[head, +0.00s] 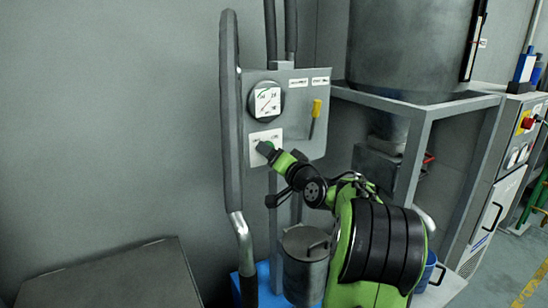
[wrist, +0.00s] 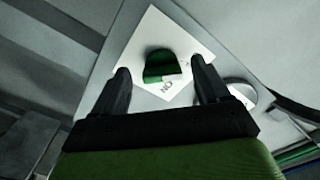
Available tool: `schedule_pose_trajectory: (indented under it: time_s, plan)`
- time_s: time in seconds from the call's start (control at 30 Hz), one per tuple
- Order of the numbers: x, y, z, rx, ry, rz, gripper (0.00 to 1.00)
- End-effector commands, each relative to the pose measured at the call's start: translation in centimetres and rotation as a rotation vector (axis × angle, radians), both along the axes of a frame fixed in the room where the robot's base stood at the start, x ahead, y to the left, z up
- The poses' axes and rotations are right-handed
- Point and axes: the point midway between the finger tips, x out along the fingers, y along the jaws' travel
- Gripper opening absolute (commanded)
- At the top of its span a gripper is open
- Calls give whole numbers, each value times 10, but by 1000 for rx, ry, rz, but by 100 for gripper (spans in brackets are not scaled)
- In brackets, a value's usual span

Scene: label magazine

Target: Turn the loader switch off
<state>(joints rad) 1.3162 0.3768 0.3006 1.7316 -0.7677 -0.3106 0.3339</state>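The loader switch is a green knob (wrist: 160,64) on a white label plate (wrist: 190,35) in the wrist view. An "ON" marking shows upside down beside the knob, at its edge nearest me. My gripper (wrist: 163,78) is open, its two dark fingers apart on the left and right of the knob. I cannot tell whether either finger touches it. In the head view my gripper (head: 268,149) reaches the white plate (head: 264,136) low on the grey panel (head: 300,118) and mostly hides the knob there.
A round gauge (head: 266,101) sits above the plate, and a yellow-handled lever (head: 316,106) is to its right. A thick grey pipe (head: 230,110) runs down left of the panel. A metal hopper (head: 405,45) on a frame stands at right, and a lidded can (head: 305,265) is below.

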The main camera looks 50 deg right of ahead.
Motion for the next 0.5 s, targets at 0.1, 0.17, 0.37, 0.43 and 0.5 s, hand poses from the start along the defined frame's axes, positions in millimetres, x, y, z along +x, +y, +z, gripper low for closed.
schedule_pose_trajectory:
  time_s: [0.1,0.17,0.37,0.43,0.5]
  plan:
    - [0,0,1,-1,-2,-1,75]
    - [0,0,1,-1,-3,0,75]
    - [-14,4,1,-2,-2,-3,75]
    - [-30,8,2,-1,-2,-6,75]
    - [-50,14,1,-1,0,-8,75]
